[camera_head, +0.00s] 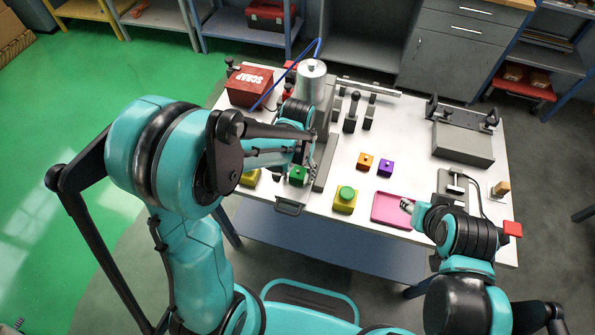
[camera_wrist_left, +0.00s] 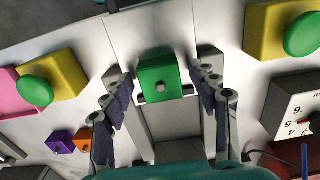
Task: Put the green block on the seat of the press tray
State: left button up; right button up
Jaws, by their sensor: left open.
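The green block (camera_head: 298,174) has a small knob on top and sits at the near end of the press, by the press tray's dark handle (camera_head: 290,208). In the left wrist view the green block (camera_wrist_left: 158,68) stands upright over the grey tray (camera_wrist_left: 172,125), apparently resting on it. My left gripper (camera_wrist_left: 160,85) is open, with one finger on each side of the block and gaps showing. In the head view it is partly hidden by my arm. My right gripper (camera_head: 408,205) is over the pink tray's right side; its fingers are too small to read.
The press column (camera_head: 312,85) rises behind the block. The red SCRAP box (camera_head: 250,86) is behind left. A yellow box with a green button (camera_head: 345,199), an orange block (camera_head: 365,161), a purple block (camera_head: 385,168) and a pink tray (camera_head: 386,213) are to the right.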

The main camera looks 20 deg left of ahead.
aim_at(298, 172)
pick_arm(q)
notch_tip(298, 172, up, 11)
jog(key=p, duration=0.3)
jog(key=s+a+r+t, duration=0.4)
jog(key=s+r+t, duration=0.3)
jog(key=s, duration=0.3)
jog(key=shift+s+a, duration=0.15)
jog(key=shift+a, duration=0.2)
notch_tip(298, 172, down, 7)
jog(key=b, duration=0.6)
